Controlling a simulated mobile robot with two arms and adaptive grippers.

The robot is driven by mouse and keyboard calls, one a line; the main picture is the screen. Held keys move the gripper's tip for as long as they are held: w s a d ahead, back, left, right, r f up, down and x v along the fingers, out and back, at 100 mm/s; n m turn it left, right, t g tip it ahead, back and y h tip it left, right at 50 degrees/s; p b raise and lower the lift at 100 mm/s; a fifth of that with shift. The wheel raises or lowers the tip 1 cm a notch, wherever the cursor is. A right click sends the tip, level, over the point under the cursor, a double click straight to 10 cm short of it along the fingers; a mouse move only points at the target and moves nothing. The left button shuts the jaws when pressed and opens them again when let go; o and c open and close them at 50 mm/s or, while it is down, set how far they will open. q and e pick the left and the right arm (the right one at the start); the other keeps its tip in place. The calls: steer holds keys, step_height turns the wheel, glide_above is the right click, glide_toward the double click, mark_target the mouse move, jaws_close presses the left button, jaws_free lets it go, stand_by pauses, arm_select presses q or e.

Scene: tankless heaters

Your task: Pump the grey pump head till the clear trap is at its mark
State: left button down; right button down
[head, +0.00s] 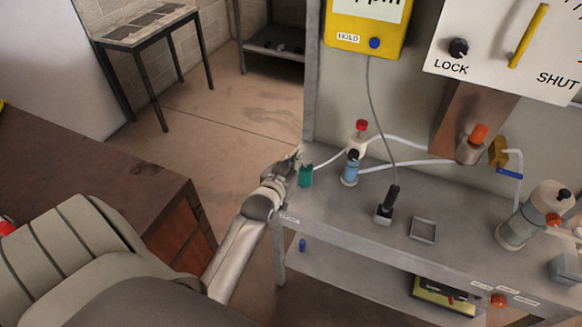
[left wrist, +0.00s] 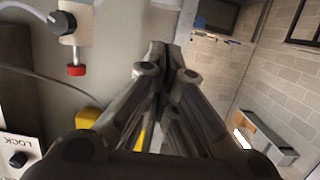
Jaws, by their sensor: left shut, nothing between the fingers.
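My left gripper (head: 296,158) is at the left end of the grey bench, beside a small green piece (head: 305,176). Its fingers are shut and empty, and they also show together in the left wrist view (left wrist: 167,52). No part is clearly marked as the pump head or the trap in the head view. A bottle-like vessel (head: 516,230) with a pale grey-beige rounded top (head: 552,196) stands at the right of the bench, well away from my gripper. Its level and any mark are too small to read. My right gripper is out of view.
A red-capped fitting (head: 360,136) and a blue bottle with a black top (head: 350,170) stand just right of my gripper, with pale hoses. A black probe (head: 389,202) and a square frame (head: 423,229) are mid-bench. A yellow meter (head: 366,28) hangs above. A wooden cabinet (head: 150,200) is at left.

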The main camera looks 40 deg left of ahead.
arm_select(q)
steer(key=v, duration=0.3)
steer(key=shift+r, duration=0.1)
stand_by(0.4)
stand_by(0.9)
step_height(320, 180, up, 2)
steer(key=b, duration=0.3)
steer(key=shift+d+r, duration=0.1)
steer(key=shift+r, duration=0.05)
